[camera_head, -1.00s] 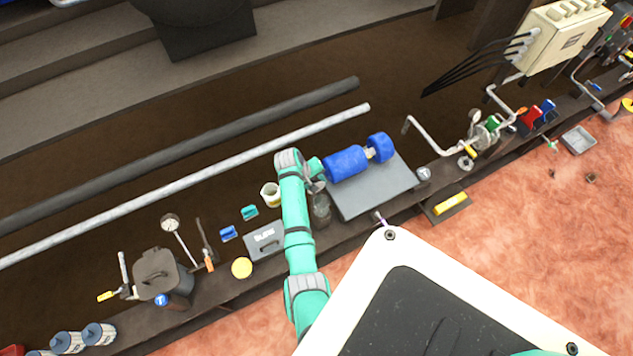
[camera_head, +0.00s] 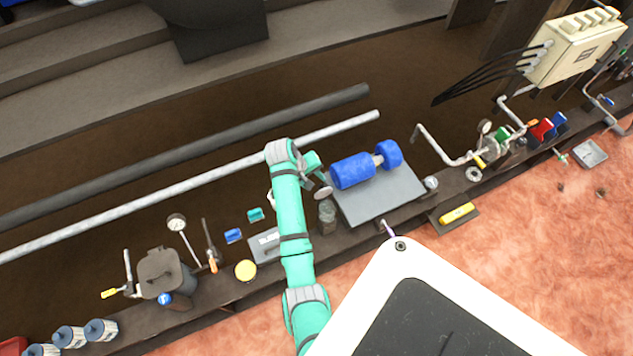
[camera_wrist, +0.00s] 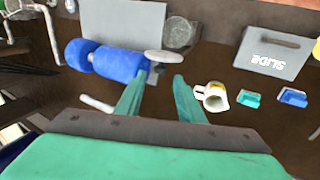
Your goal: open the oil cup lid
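A glass cup (camera_head: 327,216) that looks like the oil cup stands just left of a grey plate. A grey disc, which looks like its lid (camera_head: 323,193), shows beside the cup on its far side, tilted and not covering the mouth. In the wrist view, the lid (camera_wrist: 165,57) appears just beyond my fingertips, and the round cup (camera_wrist: 181,33) lies behind it. My gripper (camera_wrist: 160,77) is open, with a clear gap between its green fingers and nothing visibly held. In the head view, my gripper (camera_head: 314,170) is partly hidden by my wrist.
A blue roller (camera_head: 352,170) lies on the grey plate (camera_head: 385,198) right of the cup. Small blue (camera_wrist: 293,97) and teal (camera_wrist: 249,98) blocks and a grey SLIDE box (camera_wrist: 275,52) lie further along the bench.

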